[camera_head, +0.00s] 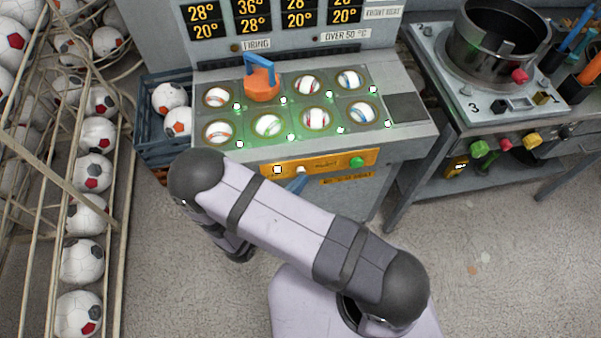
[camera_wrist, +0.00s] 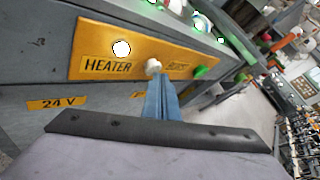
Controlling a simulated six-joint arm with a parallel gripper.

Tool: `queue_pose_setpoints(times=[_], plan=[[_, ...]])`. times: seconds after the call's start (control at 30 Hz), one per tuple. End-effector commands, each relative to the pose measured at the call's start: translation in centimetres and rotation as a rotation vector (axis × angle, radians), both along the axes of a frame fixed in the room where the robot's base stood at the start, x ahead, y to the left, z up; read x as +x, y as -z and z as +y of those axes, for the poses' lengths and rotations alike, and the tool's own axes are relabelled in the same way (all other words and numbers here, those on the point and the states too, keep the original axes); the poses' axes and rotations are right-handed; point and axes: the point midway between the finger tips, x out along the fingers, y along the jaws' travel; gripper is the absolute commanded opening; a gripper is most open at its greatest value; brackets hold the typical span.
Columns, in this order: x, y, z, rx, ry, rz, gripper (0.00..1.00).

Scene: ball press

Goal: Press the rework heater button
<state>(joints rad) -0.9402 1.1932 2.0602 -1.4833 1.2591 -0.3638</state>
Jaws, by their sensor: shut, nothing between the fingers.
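The yellow-orange control panel (camera_head: 330,163) is on the front of the grey ball press. In the wrist view, the panel (camera_wrist: 92,40) reads "HEATER" on its left, below a bright white round light (camera_wrist: 121,48). A small white knob-like button (camera_wrist: 153,67) sits just right of that word; it also shows in the head view (camera_head: 300,170). A green button (camera_wrist: 203,72) is at the right end, also in the head view (camera_head: 357,161). My gripper (camera_wrist: 159,80), with blue fingers, is shut and empty. Its tips (camera_head: 303,178) are just below the white button; I cannot tell whether they touch it.
Several baseballs sit in lit sockets on the press top (camera_head: 407,106), beside an orange block with a blue handle (camera_head: 262,80). A rack of soccer balls (camera_head: 85,215) stands left. A bench with a round pot (camera_head: 497,40) stands right. The floor (camera_head: 500,250) there is clear.

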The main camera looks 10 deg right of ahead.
Motion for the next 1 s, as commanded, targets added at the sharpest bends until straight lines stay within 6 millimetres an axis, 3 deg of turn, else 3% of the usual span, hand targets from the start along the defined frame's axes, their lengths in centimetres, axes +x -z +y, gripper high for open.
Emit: queue_pose_setpoints(times=[0.53, 1.0], plan=[[1.0, 0.0, 0.0, 0.001, -0.001, -0.001, 0.0], [0.6, -0.1, 0.1, 0.0, -0.003, -0.004, 0.0]])
